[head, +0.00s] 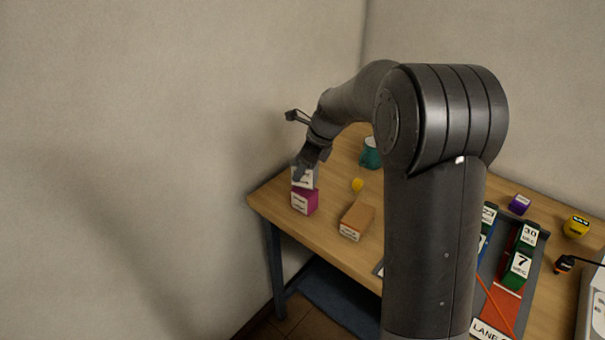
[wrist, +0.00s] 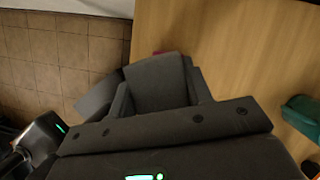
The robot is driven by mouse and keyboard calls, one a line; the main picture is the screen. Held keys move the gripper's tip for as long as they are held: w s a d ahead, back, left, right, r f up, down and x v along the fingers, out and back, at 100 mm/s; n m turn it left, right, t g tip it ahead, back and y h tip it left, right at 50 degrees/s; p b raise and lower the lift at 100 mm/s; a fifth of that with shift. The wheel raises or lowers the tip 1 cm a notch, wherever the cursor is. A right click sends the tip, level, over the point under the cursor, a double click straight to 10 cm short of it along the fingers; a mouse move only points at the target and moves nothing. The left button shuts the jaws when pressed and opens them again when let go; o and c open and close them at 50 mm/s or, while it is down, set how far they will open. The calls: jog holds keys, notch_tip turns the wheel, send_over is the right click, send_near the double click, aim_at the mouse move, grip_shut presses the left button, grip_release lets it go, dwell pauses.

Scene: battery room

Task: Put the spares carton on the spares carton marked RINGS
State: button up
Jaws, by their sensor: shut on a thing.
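My gripper (head: 309,163) is at the far left end of the table, pointing down and shut on a grey carton (head: 303,181) with a white label. The grey carton is directly over a magenta carton (head: 305,203), which has a white label and stands on the table. The two look touching or nearly so; I cannot tell which. The label print is too small to read, so I cannot tell which is marked RINGS. In the wrist view, dark grey shapes fill the middle and a sliver of the magenta carton (wrist: 158,53) shows behind them.
A brown carton (head: 358,220) lies on the table (head: 269,197) to the right, with a small yellow object (head: 357,185) behind it. A teal mug (head: 370,154) stands farther back. Labelled blocks (head: 517,268) stand in a lane tray at right. A wall is close on the left.

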jog(key=shift+f, duration=1.15)
jog(key=shift+f, duration=0.15)
jog(key=o, duration=1.1)
